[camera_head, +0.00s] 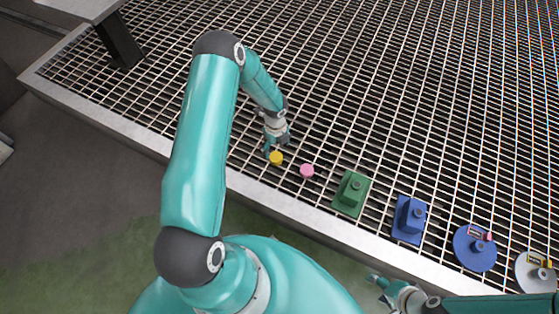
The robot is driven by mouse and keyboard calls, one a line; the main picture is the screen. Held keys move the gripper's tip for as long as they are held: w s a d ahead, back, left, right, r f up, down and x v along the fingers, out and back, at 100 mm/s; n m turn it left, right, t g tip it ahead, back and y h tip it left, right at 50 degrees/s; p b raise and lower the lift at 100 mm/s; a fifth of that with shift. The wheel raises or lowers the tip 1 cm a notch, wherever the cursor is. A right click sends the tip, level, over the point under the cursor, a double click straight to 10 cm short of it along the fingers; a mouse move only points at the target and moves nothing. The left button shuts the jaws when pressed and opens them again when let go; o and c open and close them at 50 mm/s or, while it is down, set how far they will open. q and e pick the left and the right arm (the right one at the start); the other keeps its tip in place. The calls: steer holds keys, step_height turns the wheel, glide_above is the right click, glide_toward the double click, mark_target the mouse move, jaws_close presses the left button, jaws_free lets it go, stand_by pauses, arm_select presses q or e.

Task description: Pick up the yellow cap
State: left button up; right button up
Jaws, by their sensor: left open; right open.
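The yellow cap (276,158) is a small round piece on the metal grating, near its front edge. My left gripper (275,148) reaches down from behind the cap, with its fingers open and close to it. I cannot tell whether a fingertip touches the cap. A pink cap (307,171) lies just to the right of the yellow one. My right gripper (379,290) is low in the view, open and empty, in front of the grating's edge and far from the caps.
A green block (350,194), a blue block (409,219), a blue disc (474,249) and a grey disc (536,272) stand in a row to the right. The grating (400,90) behind them is clear. A pale metal rim (290,218) borders its front.

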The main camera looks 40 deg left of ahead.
mark_target(277, 157)
arm_select(q)
steer(key=shift+w+f+b, duration=0.1)
steer(key=shift+f+b, duration=0.35)
steer(key=shift+f, duration=2.9)
steer(key=shift+c, duration=0.4)
steer(key=shift+d, duration=0.1)
steer(key=c, duration=0.9)
